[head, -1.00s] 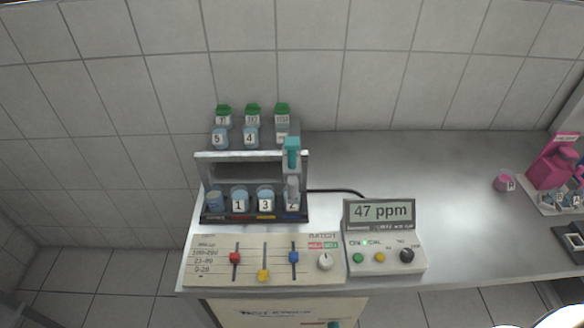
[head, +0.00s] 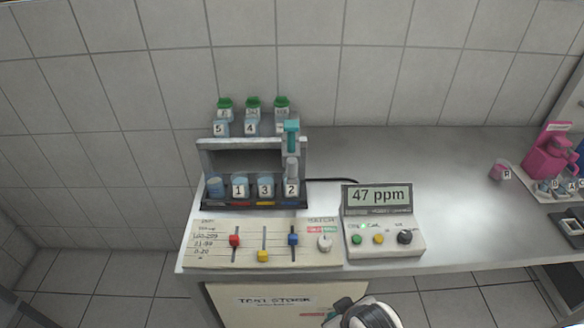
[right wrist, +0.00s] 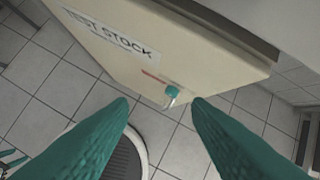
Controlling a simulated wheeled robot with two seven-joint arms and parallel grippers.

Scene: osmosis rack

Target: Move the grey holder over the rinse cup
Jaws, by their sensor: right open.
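The grey holder (head: 291,169) stands upright at the right end of the rack, above the cup labelled 2, with a teal top (head: 291,132).
Cups 1 (head: 239,187) and 3 (head: 265,187) stand in the rack's lower row; bottles stand behind. A slider panel (head: 212,255) and a meter reading 47 ppm (head: 383,238) line the front edge. The TEST STOCK cabinet (right wrist: 190,55) is below. The right counter is mostly clear.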

